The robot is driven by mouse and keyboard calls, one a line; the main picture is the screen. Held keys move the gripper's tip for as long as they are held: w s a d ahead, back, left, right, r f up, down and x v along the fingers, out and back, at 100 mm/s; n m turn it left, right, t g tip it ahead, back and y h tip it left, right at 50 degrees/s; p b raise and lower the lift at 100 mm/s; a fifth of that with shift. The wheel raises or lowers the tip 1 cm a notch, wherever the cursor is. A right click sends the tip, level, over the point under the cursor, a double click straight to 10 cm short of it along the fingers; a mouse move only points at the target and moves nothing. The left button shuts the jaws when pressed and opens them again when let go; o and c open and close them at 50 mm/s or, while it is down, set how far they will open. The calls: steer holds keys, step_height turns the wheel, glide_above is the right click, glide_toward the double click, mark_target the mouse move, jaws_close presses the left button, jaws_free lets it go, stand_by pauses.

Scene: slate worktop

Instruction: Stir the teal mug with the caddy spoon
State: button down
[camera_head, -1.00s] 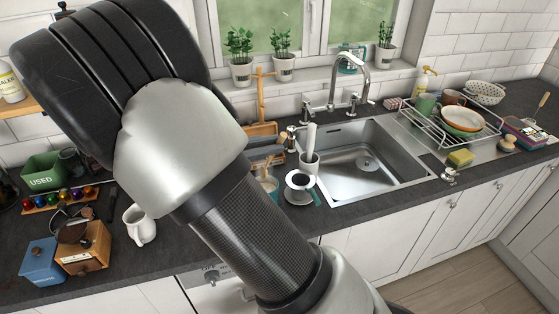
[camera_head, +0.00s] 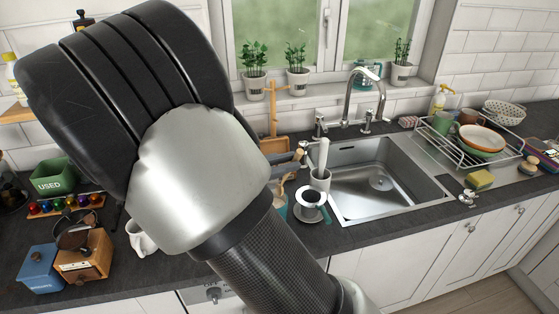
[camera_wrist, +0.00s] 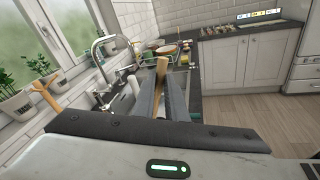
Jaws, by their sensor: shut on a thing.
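My gripper (camera_wrist: 163,92) shows in the wrist view, shut on a light wooden handle, which looks like that of the caddy spoon (camera_wrist: 161,70). The handle stands up between the two dark fingers. The spoon's lower end is hidden. In the head view my own arm fills the left and middle and hides much of the worktop. A sliver of the teal mug (camera_head: 281,207) shows at the arm's right edge, left of the saucer; the arm covers the rest. I cannot make out the teal mug in the wrist view, so the spoon's place relative to it is unclear.
A cup of dark liquid (camera_head: 312,196) stands on a saucer, close right of the teal mug. A white pot (camera_head: 321,181) with a pale upright rod is behind it. The sink (camera_head: 385,185) and dish rack (camera_head: 462,150) are to the right. A white jug (camera_head: 140,238) is partly hidden at left.

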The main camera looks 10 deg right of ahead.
steer(key=shift+s+d+f+b, duration=0.2)
steer(key=shift+s+f+b, duration=0.1)
steer(key=shift+f+b, duration=0.2)
steer(key=shift+s+d+f+b, duration=0.15)
steer(key=shift+s+f+b, duration=0.2)
steer(key=shift+f, duration=0.15)
steer(key=shift+w+a+f+b, duration=0.35)
steer(key=shift+w+f+b, duration=0.35)
steer(key=shift+f, duration=0.8)
steer(key=shift+w+a+f+b, duration=0.3)
steer(key=shift+w+f+b, duration=0.35)
steer(key=shift+f, duration=0.8)
steer(key=shift+w+a+f+b, duration=0.4)
steer(key=shift+f+b, duration=0.45)
steer(key=shift+f, duration=0.65)
steer(key=shift+d, duration=0.1)
